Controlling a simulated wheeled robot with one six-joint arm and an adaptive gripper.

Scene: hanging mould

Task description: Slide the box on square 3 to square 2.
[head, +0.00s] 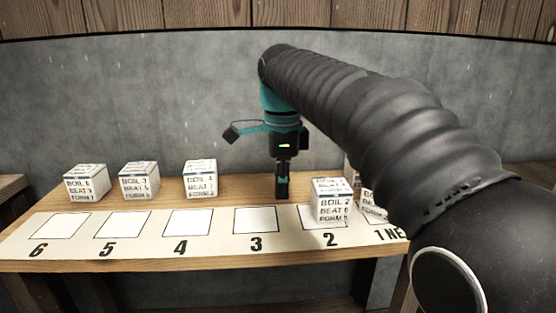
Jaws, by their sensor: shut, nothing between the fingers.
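Square 3 (255,220) on the white strip is bare. Square 2 (307,222) has a white box with printed lettering (331,203) over its right part, leaving its left part bare. My gripper (282,194) points down behind the strip, between squares 3 and 2. It is shut and empty, to the left of that box with a gap between them. Its exact height above the wood is hard to tell.
Three similar boxes stand on the wood behind squares 6 (86,183), 5 (139,181) and 4 (200,179). Another box (370,205) near square 1 is partly hidden by the nearer box and my arm. The table's front edge (150,264) runs below the numbers.

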